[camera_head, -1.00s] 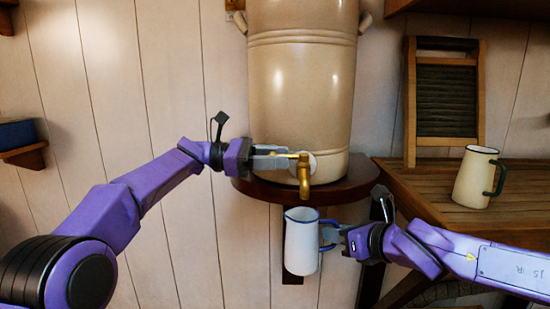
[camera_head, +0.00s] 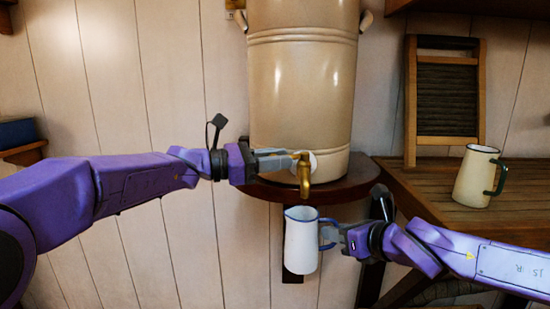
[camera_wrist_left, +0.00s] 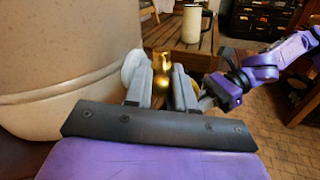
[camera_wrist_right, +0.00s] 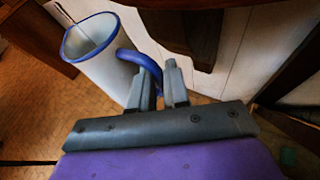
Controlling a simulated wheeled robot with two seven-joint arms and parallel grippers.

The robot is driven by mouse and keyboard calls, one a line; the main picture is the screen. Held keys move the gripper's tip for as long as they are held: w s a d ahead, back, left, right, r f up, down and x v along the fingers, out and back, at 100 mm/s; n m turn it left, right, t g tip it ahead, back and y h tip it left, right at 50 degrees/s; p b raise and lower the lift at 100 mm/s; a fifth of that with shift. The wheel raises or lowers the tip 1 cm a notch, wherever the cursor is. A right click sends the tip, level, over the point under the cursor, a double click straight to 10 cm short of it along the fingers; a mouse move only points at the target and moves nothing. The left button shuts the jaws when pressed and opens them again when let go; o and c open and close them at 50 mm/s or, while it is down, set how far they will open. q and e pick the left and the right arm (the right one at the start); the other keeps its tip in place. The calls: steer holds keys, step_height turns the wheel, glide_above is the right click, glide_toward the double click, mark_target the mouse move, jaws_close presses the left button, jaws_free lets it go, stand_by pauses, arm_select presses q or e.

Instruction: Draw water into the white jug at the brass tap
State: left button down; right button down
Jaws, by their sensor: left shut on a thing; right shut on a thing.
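The brass tap (camera_head: 304,174) sticks out low on a large beige stoneware urn (camera_head: 302,85). My left gripper (camera_head: 283,161) is shut on the tap's handle; brass shows between its fingers (camera_wrist_left: 160,88) in the left wrist view. The white jug (camera_head: 301,246), blue-rimmed and roughly upright, hangs in the air with its mouth below the spout. My right gripper (camera_head: 335,236) is shut on the jug's blue handle (camera_wrist_right: 135,57). A thin pale streak crosses above the jug (camera_wrist_right: 100,75) in the right wrist view; I cannot tell whether it is water. The jug's bottom inside is hidden.
The urn stands on a dark round wall shelf (camera_head: 345,187), just above and behind the jug. At right, a wooden counter (camera_head: 430,190) holds a cream jug with a green handle (camera_head: 475,176) and a washboard (camera_head: 445,95). The air below the jug looks clear.

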mark_target(298, 157)
arm_select(q)
steer(key=n+t+y, duration=0.1)
steer(key=t, duration=0.1)
steer(key=s+d+n+t+y, duration=0.1)
steer(key=t, duration=0.1)
steer(key=s+n+t+y, duration=0.1)
steer(key=n, duration=0.1)
steer(key=shift+s+d+t, duration=0.15)
steer(key=shift+t, duration=0.25)
steer(key=shift+s+d+r+n+t+y, duration=0.1)
steer(key=shift+n+t+y, duration=0.4)
steer(key=shift+t, duration=0.05)
steer(key=shift+s+d+r+n+t+y, duration=0.1)
steer(key=shift+n+t+y, duration=0.4)
steer(key=shift+t, duration=0.05)
steer(key=shift+f, duration=0.1)
steer(key=shift+s+d+f+y, duration=0.1)
steer(key=shift+d+y, duration=0.05)
steer(key=shift+y, duration=0.15)
steer(key=c, duration=1.2)
jaws_free()
steer(key=shift+o, duration=0.2)
step_height(298, 157, up, 10)
